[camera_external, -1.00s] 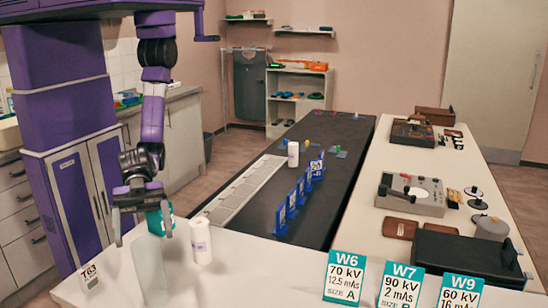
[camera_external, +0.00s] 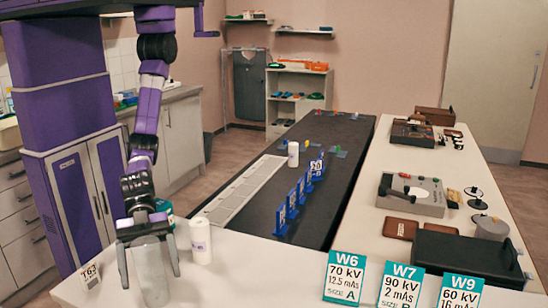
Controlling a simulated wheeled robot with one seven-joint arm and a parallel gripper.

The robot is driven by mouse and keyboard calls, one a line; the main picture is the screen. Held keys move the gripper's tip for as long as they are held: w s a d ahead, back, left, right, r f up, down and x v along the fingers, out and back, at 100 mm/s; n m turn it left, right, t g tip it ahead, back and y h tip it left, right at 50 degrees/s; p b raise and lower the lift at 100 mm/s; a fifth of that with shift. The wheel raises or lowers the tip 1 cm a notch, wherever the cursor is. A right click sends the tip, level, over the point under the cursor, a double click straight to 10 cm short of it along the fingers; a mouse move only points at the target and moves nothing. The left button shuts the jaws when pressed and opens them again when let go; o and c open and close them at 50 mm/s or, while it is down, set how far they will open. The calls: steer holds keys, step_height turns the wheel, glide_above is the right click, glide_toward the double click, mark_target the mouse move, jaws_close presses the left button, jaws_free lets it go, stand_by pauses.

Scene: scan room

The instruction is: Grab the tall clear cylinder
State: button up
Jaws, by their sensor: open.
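The tall clear cylinder (camera_external: 151,275) stands upright on the near white counter, at the lower left of the external view. My gripper (camera_external: 148,258) is open and points down over it. The fingers reach down on either side of its upper part, and the gripper body hides its top. I cannot tell whether the fingers touch it.
A white labelled bottle (camera_external: 200,241) stands close to the right of the cylinder. A teal container (camera_external: 163,209) is just behind my gripper. The counter is clear between the bottle and the W6 card (camera_external: 345,278).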

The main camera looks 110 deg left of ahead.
steer(key=shift+w+d+f, duration=0.1)
steer(key=shift+w+d, duration=0.05)
steer(key=shift+c, duration=0.2)
jaws_close()
steer(key=shift+r, duration=0.2)
